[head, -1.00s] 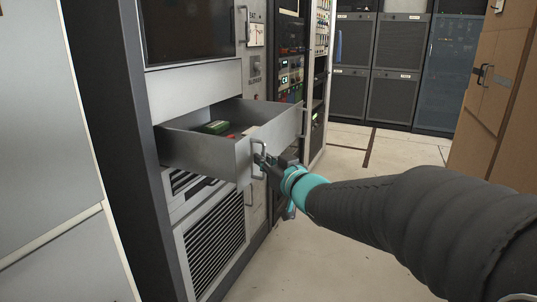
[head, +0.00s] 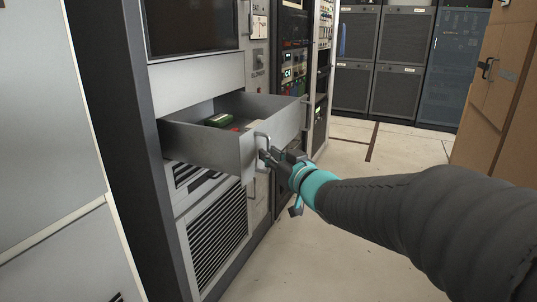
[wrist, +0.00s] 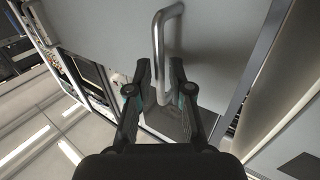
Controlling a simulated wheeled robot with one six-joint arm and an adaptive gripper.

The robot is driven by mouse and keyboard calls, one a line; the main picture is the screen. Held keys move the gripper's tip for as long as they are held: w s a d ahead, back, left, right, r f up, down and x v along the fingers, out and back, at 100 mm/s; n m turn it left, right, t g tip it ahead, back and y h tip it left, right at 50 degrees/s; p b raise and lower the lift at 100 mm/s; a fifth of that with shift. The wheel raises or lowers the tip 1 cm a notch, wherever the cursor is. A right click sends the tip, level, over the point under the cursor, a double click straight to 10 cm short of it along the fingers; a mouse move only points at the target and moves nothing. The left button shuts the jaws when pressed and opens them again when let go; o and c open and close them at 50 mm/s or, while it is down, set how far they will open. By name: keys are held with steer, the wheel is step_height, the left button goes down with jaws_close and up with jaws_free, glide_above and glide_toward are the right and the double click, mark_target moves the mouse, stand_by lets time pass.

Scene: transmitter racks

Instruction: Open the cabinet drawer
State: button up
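The grey drawer (head: 208,150) stands pulled well out of the cabinet (head: 195,75) in the head view. A green item (head: 219,119) and a small red item lie inside it. A metal bar handle (head: 264,141) is on the drawer front. My gripper (head: 266,157) is at this handle. The exact finger contact is hard to see.
A vented panel (head: 217,238) is below the drawer. More racks (head: 291,70) continue beyond it, and dark cabinets (head: 400,62) stand at the back. A brown cabinet (head: 495,110) is at the right. The pale floor (head: 345,150) between them is clear.

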steer(key=v, duration=1)
steer(key=shift+s+d, duration=0.15)
steer(key=shift+s, duration=0.15)
steer(key=s+d+f+m+g+h, duration=0.3)
steer(key=d+f+m+g+h, duration=0.2)
steer(key=d+f+h, duration=0.75)
steer(key=s+a+g+y, duration=0.1)
steer(key=s+a+g, duration=0.1)
steer(key=s, duration=0.7)
steer(key=s+a+f+m+g+y, duration=0.1)
steer(key=s+a+g+y, duration=0.1)
steer(key=s, duration=0.7)
steer(key=shift+s+f+g, duration=0.15)
steer(key=shift+f+g, duration=0.1)
steer(key=shift+g, duration=0.25)
